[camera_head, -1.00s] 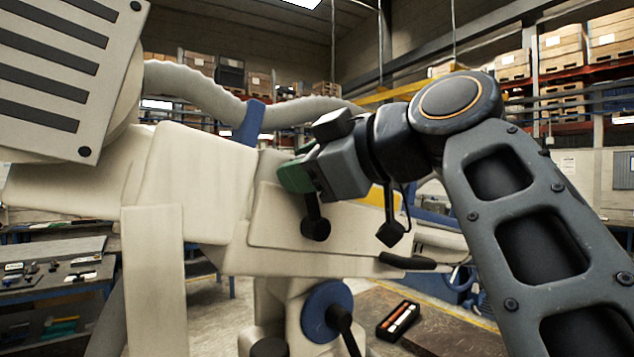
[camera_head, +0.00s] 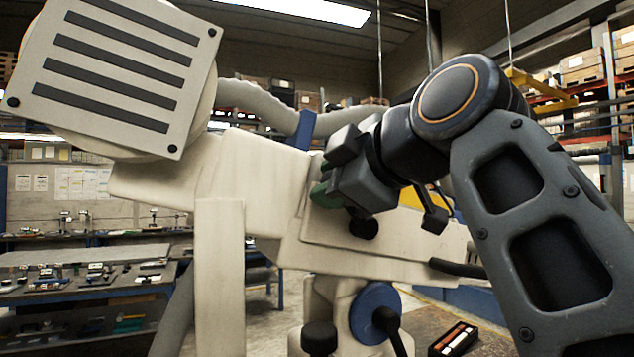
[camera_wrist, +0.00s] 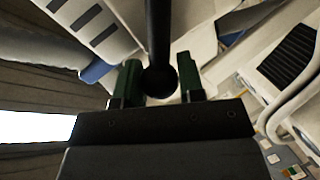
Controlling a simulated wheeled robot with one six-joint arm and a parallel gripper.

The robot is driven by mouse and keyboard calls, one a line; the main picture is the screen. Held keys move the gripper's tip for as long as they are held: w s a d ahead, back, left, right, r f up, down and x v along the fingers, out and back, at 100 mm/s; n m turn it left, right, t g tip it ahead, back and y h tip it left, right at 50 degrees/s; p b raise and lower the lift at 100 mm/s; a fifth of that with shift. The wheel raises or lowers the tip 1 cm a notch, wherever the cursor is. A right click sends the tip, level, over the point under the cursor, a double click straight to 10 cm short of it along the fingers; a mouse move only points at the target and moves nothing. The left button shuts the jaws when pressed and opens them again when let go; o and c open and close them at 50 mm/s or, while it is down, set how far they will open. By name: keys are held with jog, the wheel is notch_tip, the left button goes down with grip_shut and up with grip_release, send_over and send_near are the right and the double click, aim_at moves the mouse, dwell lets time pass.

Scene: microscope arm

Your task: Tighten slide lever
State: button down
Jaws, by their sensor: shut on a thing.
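The microscope arm is a large cream body (camera_head: 255,175) across the head view, with a slatted square head (camera_head: 120,70) at the upper left. My gripper (camera_head: 325,180) is at its right side, green fingers against the cream housing. In the wrist view my gripper (camera_wrist: 160,70) is shut on a black lever with a round ball end (camera_wrist: 160,82). Its straight stem (camera_wrist: 159,30) runs away between the green fingers. In the head view a black knob (camera_head: 363,228) shows just below my gripper; I cannot tell if it is the held lever.
A blue lever (camera_head: 305,128) stands on top of the body. A blue wheel (camera_head: 372,312) and a black knob (camera_head: 319,338) are below. A grey hose (camera_head: 262,100) runs behind. An orange-and-black case (camera_head: 454,339) lies at the lower right. A workbench (camera_head: 85,285) stands at the left.

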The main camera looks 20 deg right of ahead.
jog(key=c, duration=0.7)
grip_release()
jog(key=shift+c, duration=0.2)
jog(key=b+v, duration=0.1)
jog(key=v, duration=1.2)
jog(key=shift+s, duration=0.25)
jog(key=shift+s+d+r, duration=0.1)
dwell(0.4)
